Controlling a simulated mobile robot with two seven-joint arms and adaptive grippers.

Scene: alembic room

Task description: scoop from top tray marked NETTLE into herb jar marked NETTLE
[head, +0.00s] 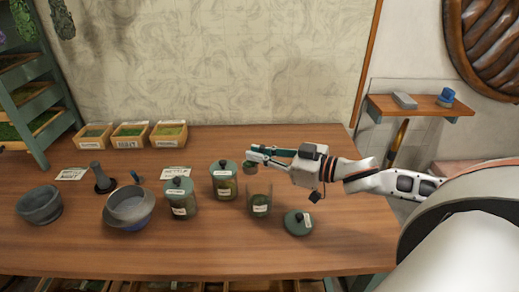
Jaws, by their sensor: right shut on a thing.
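My right gripper (257,155) reaches in from the right above the table and is shut on a small scoop (250,167). The scoop's bowl looks greenish and hangs just behind and left of the open glass jar's rim. This open herb jar (260,204) holds some green matter; its label is too small to read. Its likely lid (298,224) lies on the table to the right. Three wooden trays of green herb, left (92,137), middle (129,136) and right (168,135), stand at the back; I cannot tell which reads NETTLE. My left gripper is out of view.
Two lidded jars (224,184) (181,205) stand left of the open jar. A grey bowl (40,206), a sieve-like bowl (129,210) and a pestle (98,176) are farther left. A green rack (28,115) stands at far left. The table's right front is clear.

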